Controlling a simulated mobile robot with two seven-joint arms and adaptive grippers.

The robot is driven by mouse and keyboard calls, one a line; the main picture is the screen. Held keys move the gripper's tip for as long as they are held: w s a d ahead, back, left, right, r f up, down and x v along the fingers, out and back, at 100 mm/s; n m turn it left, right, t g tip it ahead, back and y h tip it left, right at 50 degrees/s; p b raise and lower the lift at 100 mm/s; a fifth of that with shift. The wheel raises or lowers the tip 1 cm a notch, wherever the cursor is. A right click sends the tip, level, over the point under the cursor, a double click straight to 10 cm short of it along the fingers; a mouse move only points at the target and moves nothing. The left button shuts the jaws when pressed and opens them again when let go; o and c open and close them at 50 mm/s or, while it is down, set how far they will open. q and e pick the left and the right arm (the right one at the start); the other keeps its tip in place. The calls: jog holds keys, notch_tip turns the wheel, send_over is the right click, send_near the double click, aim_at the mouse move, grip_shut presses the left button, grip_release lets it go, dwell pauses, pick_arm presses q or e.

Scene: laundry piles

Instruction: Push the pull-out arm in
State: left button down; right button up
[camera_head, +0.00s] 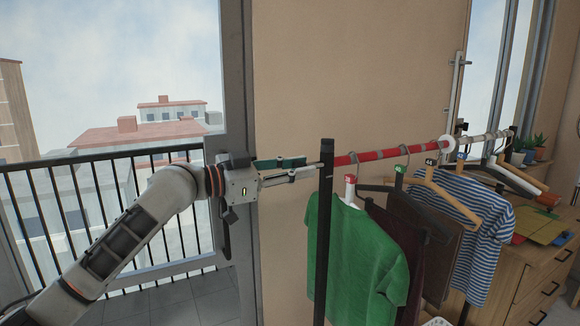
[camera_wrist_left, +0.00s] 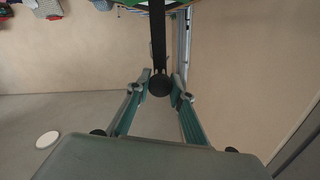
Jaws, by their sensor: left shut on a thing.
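The clothes rack has a red rail (camera_head: 385,153) running from its black post (camera_head: 322,240) to a white disc (camera_head: 448,143); this red length looks like the pull-out arm. My left gripper (camera_head: 318,167) reaches in from the left, level with the rail, with its fingertips at the upper part of the post. In the left wrist view, the fingertips (camera_wrist_left: 161,90) close from both sides on the round dark end of a black bar (camera_wrist_left: 158,45), which looks like the post. The exact contact is partly hidden. My right gripper is not in view.
A green shirt (camera_head: 365,255), dark garments and a striped shirt (camera_head: 485,235) hang from the rack. A wooden dresser (camera_head: 540,260) stands at right, with plants behind. A glass door and balcony railing (camera_head: 110,158) are at left. A white round thing (camera_wrist_left: 47,140) lies on the floor.

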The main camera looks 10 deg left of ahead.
pick_arm(q)
jog(key=c, duration=1.8)
grip_release()
jog(key=shift+o, duration=0.2)
jog(key=v, duration=1.2)
